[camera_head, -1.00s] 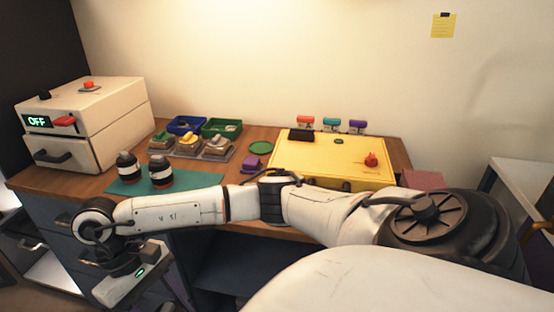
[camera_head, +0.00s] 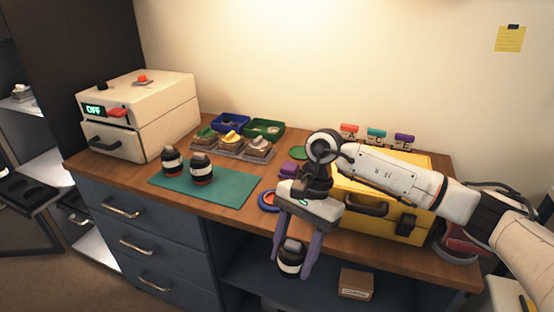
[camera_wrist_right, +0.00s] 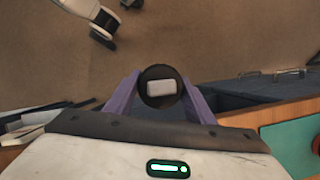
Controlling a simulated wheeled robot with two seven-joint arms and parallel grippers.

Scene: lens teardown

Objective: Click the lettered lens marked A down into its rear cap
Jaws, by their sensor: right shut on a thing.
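My right gripper (camera_head: 298,262) is shut on a dark lens (camera_head: 289,261) with a pale band. It holds the lens between two purple fingers, in front of the desk's front edge and above the floor. In the right wrist view the held lens (camera_wrist_right: 160,74) shows as a round black end with a pale label; I cannot read a letter. Two similar banded lenses (camera_head: 173,160) (camera_head: 202,168) stand upright on the teal mat (camera_head: 232,190). A blue and red disc (camera_head: 268,201) lies on the desk beside the gripper; I cannot tell if it is the rear cap. My left gripper is not in view.
A yellow case (camera_head: 408,225) stands behind my right forearm, with several lettered coloured tags at its back. Grey holders (camera_head: 232,151), blue (camera_head: 232,121) and green (camera_head: 262,131) bins stand further back. A cream box (camera_head: 140,115) is at left. A cardboard box (camera_head: 356,284) sits on the shelf below.

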